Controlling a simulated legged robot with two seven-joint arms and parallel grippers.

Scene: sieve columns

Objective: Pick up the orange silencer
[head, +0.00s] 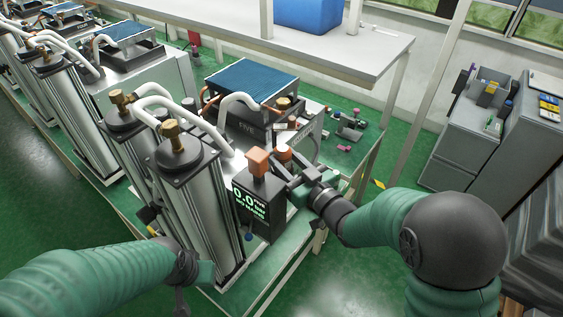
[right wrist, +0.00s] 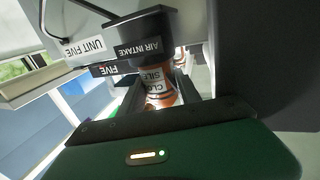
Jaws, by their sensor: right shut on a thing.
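The orange silencer (right wrist: 157,88), with a white printed label, shows in the right wrist view between the fingers of my right gripper (right wrist: 160,98). Its upper end meets a black part labelled AIR INTAKE (right wrist: 133,47); I cannot tell if it is still attached. In the head view the silencer's orange top (head: 284,152) shows at my right gripper (head: 285,168), beside the unit. That gripper is shut on the silencer, and its fingers partly hide it. My left gripper (head: 192,276) is low at the front left, by the metal columns; its fingers are not clear.
A black display box (head: 251,205) reading 0.0, with an orange block on top, stands just left of my right gripper. Tall metal columns (head: 200,205) with white hoses are farther left. A blue-topped unit (head: 250,82) sits behind. Open green floor lies at the right front.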

